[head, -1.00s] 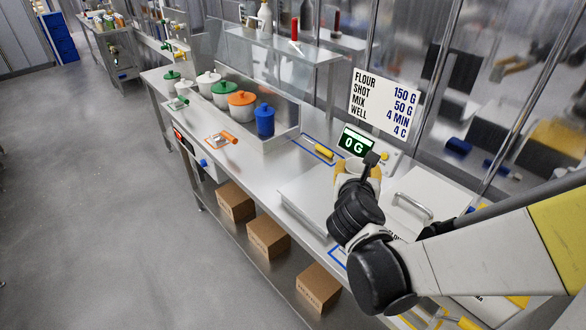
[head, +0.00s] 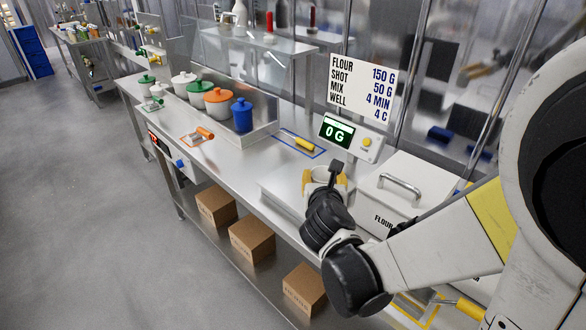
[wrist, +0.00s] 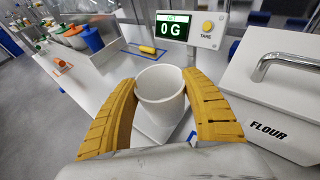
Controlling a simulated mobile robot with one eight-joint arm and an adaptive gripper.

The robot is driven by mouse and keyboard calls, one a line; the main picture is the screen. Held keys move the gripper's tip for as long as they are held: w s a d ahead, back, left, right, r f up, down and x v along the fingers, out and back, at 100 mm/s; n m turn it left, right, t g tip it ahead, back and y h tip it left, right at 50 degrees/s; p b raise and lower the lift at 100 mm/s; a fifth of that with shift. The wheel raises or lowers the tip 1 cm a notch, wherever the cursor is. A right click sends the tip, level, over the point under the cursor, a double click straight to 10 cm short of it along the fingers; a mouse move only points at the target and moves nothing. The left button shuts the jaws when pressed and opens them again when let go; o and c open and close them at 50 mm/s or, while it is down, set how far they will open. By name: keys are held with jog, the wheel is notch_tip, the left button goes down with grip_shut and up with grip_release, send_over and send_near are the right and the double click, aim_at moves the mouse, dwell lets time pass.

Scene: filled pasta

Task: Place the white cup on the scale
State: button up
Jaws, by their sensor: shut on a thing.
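The white cup (wrist: 161,88) is upright between the two yellow fingers of my gripper (wrist: 161,105) in the wrist view. My gripper (head: 323,180) is shut on the cup's sides. In the head view my arm and fingers mostly hide the cup. The scale's pale flat plate (head: 279,187) lies just left of and under my gripper. The scale's display (head: 337,132) behind it reads 0 G; it also shows in the wrist view (wrist: 172,27). Whether the cup's base touches the plate cannot be told.
A white flour bin (head: 388,200) with a metal handle stands close on the right. A yellow-handled tool (head: 303,145) lies in a blue outline behind the plate. An orange-handled tool (head: 204,133) and several lidded pots, one blue (head: 242,116), are further left.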

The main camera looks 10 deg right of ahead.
jog(key=w+d+r+n+y+p, duration=0.1)
jog(key=w+d+r+p, duration=0.3)
jog(key=w+d, duration=0.4)
jog(key=w+a+f+b, duration=0.2)
jog(key=a+f, duration=0.1)
jog(key=w+a+f+b, duration=0.1)
jog(key=a+f+b, duration=0.1)
jog(key=f, duration=0.2)
jog(key=w+a+f+b, duration=0.2)
jog(key=a+f, duration=0.1)
jog(key=shift+w+a+f, duration=0.3)
jog(key=shift+w+f, duration=0.05)
jog(key=shift+r, duration=0.1)
jog(key=o, duration=1)
jog(key=shift+o, duration=0.2)
